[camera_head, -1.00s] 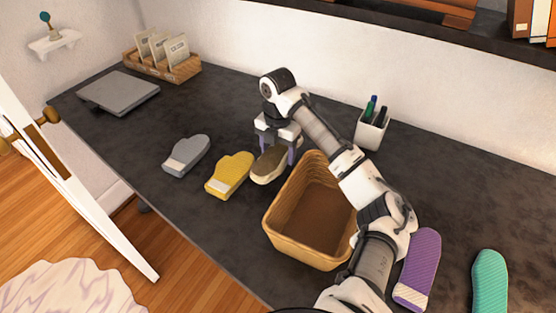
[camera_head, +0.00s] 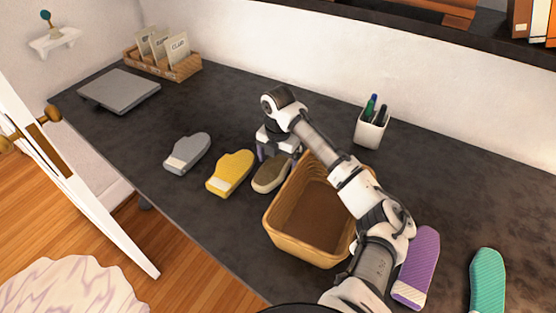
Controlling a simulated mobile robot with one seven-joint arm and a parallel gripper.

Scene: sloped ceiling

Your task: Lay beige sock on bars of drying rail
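I see no drying rail, and nothing that I can clearly name as a beige sock. A brown piece with a pale edge (camera_head: 269,176), like a mitten or short sock, lies beside the wicker basket (camera_head: 281,245). My gripper (camera_head: 279,156) points down at the far end of this piece, its two purple-grey fingers spread apart. Whether they touch the piece is hidden. A purple sock-like piece (camera_head: 418,262) with a pale end and a teal one (camera_head: 488,280) lie at the right. The basket looks empty; my arm covers its right side.
A yellow mitten (camera_head: 231,173) and a grey mitten (camera_head: 187,153) lie left of the brown piece. A pen cup (camera_head: 372,128), a card holder (camera_head: 172,69) and a closed laptop (camera_head: 119,90) stand farther back. The dark desktop (camera_head: 215,105) is clear behind the mittens.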

